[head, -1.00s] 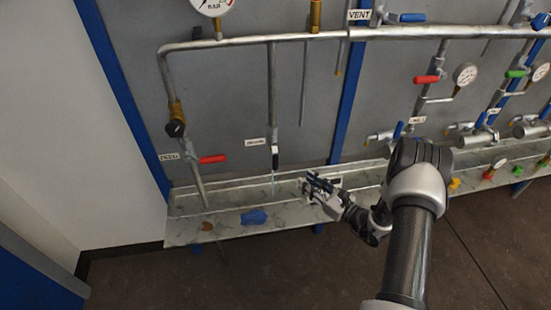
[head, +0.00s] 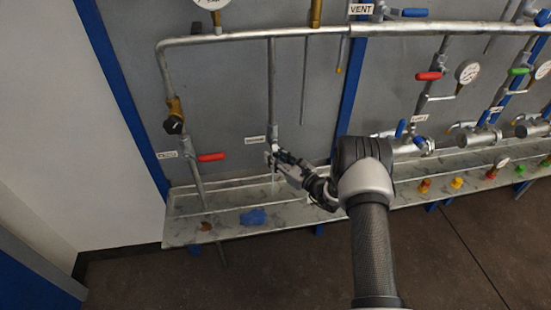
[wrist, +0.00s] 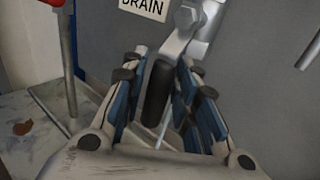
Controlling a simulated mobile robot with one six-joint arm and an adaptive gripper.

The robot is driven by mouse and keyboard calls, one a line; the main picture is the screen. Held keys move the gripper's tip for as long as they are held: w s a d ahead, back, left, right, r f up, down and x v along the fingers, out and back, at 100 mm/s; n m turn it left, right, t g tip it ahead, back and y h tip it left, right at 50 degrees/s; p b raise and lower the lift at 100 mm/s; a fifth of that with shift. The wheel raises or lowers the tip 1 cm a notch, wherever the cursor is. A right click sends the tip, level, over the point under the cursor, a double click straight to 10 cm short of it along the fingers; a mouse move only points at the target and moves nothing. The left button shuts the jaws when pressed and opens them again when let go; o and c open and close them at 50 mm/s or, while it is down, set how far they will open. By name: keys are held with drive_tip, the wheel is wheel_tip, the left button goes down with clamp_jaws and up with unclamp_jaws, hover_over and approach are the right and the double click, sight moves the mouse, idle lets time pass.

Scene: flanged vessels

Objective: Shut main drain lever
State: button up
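The drain lever (wrist: 157,92) has a black handle hanging down from a bright metal arm and bolt, just below a label (wrist: 143,7) whose readable part says DRAIN. In the wrist view the handle sits between the two fingers of my gripper (wrist: 165,72). The fingers are open around it, with a gap on the right side; whether the left finger touches it I cannot tell. In the head view my gripper (head: 272,154) is at the bottom of the middle vertical pipe (head: 271,90) and hides most of the lever.
A red-handled valve (head: 211,157) is on the pipe to the left. Gauges and more valves are to the right. The floor in front is clear.

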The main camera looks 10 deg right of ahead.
drive_tip(key=shift+c, duration=0.4)
clamp_jaws()
